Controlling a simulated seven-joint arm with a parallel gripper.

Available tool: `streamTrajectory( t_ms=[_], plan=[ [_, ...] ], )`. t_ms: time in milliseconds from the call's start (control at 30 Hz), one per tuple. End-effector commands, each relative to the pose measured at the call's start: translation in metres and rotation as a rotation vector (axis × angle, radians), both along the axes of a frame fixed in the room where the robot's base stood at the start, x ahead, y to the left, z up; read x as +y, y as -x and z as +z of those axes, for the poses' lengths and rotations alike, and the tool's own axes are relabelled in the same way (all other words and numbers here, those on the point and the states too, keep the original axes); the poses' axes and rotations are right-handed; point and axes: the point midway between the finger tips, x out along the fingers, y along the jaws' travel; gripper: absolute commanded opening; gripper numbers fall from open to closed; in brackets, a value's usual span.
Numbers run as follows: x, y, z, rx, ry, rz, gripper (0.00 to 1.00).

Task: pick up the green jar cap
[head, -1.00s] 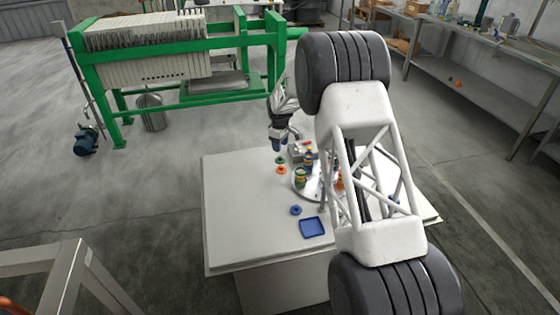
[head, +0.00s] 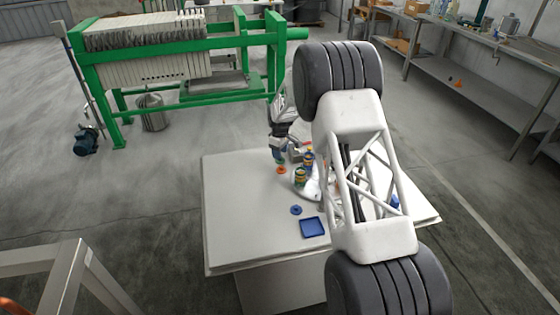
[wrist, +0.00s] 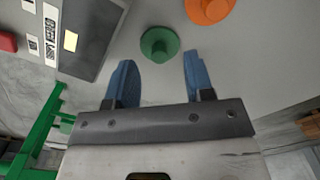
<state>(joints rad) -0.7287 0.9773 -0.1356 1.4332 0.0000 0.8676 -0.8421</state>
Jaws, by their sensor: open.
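The green jar cap (wrist: 159,44) lies on the white table, a round disc with a raised knob. In the wrist view it sits just beyond and between the two blue fingertips of my gripper (wrist: 160,78), nearer the left one. My gripper is open with nothing between its fingers. In the head view my gripper (head: 279,158) is low over the far part of the table and hides most or all of the green cap.
An orange cap (head: 281,170) lies close by; it also shows in the wrist view (wrist: 209,8). Jars (head: 300,177) stand on a round silver plate beside it. A blue cap (head: 296,210) and blue tray (head: 312,227) lie nearer. The table's left side is clear.

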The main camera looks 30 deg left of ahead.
Motion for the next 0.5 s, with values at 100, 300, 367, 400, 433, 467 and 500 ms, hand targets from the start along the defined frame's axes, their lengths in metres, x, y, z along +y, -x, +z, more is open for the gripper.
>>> streamTrajectory(
  t_ms=[100,300,367,400,433,467,500],
  plan=[
    [0.0,0.0,-0.011,0.0,0.0,0.0,0.48],
    [0.0,0.0,-0.024,-0.001,-0.001,0.0,0.48],
    [0.0,0.0,-0.025,-0.001,-0.001,0.0,0.48],
    [0.0,0.0,-0.026,-0.001,-0.001,0.0,0.48],
    [0.0,0.0,-0.026,-0.001,-0.001,0.0,0.48],
    [0.0,0.0,-0.026,-0.001,-0.001,0.0,0.48],
    [0.0,0.0,-0.026,-0.001,-0.001,0.0,0.48]
  ],
)
